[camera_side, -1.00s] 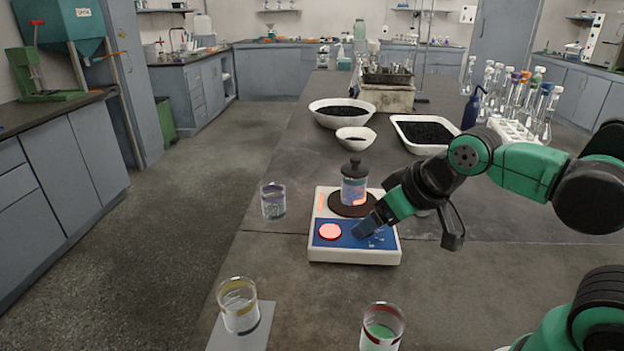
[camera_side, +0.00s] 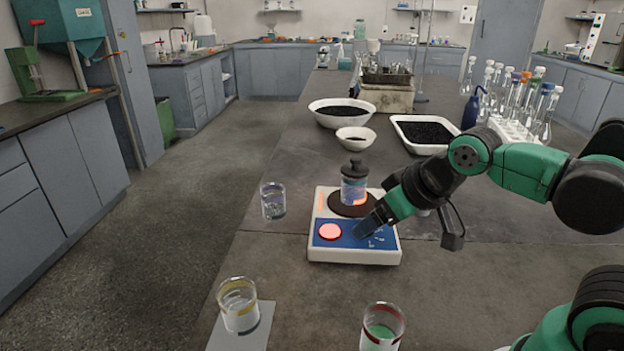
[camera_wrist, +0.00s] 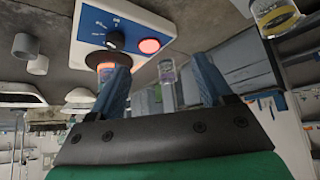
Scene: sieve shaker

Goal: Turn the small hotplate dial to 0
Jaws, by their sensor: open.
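The hotplate (camera_side: 318,248) is a white box with a blue front panel, and it also shows upside down in the wrist view (camera_wrist: 170,27). A small dark round dial (camera_wrist: 116,40) sits on the blue panel beside a glowing red disc (camera_wrist: 150,46); the disc also shows in the side view (camera_side: 330,231). The dial is hidden behind my gripper (camera_side: 368,226) in the side view. My gripper (camera_wrist: 160,62) is open, with its two blue fingers wide apart and nothing between them. Its fingertips are over the panel's right part. The dial's setting is too small to read.
A stoppered glass jar (camera_side: 354,186) stands on the dark heating plate (camera_side: 336,204), which has an orange glow. A beaker (camera_side: 273,201) stands left of the hotplate. Two more beakers, yellow-banded (camera_side: 239,307) and red-rimmed (camera_side: 382,328), stand in front. Bowls and a tray lie behind.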

